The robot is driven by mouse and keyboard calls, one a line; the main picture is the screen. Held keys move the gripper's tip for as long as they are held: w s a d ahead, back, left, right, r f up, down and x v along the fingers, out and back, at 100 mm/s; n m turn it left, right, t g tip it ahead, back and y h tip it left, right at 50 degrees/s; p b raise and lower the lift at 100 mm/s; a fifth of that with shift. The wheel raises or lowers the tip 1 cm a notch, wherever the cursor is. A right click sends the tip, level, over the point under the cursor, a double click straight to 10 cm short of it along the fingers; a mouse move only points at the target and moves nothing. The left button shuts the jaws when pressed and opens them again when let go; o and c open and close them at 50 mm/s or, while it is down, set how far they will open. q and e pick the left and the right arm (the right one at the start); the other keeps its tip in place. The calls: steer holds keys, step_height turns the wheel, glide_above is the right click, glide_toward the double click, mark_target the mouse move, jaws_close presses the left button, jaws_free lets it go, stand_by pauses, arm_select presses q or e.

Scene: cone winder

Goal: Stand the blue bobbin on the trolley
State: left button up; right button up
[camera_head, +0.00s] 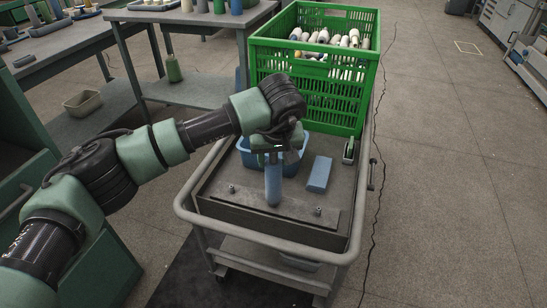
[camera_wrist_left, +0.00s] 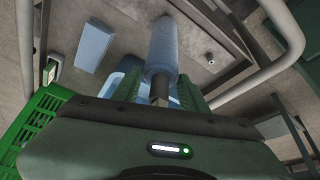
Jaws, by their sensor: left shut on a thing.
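The blue bobbin (camera_head: 273,186) hangs upright below my left gripper (camera_head: 272,156), over the front part of the grey trolley (camera_head: 215,200). My left gripper is shut on its upper end. In the left wrist view the pale blue bobbin (camera_wrist_left: 162,48) points away from between the green fingers (camera_wrist_left: 162,95). I cannot tell whether its lower end touches the trolley top. My right gripper is in neither view.
A blue bin (camera_head: 298,160) stands just behind the bobbin, partly hidden by my gripper. A flat blue block (camera_head: 320,174) lies to the right. A green crate (camera_head: 315,85) holding several bobbins stands at the trolley's back. Small studs (camera_head: 318,211) stick up near the front.

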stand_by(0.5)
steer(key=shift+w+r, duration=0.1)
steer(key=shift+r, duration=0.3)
arm_select(q)
steer(key=o, duration=1.3)
steer(key=shift+c, duration=0.2)
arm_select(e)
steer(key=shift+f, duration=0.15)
arm_select(q)
steer(key=o, duration=0.7)
steer(key=shift+c, duration=0.2)
steer(key=shift+r, duration=0.15)
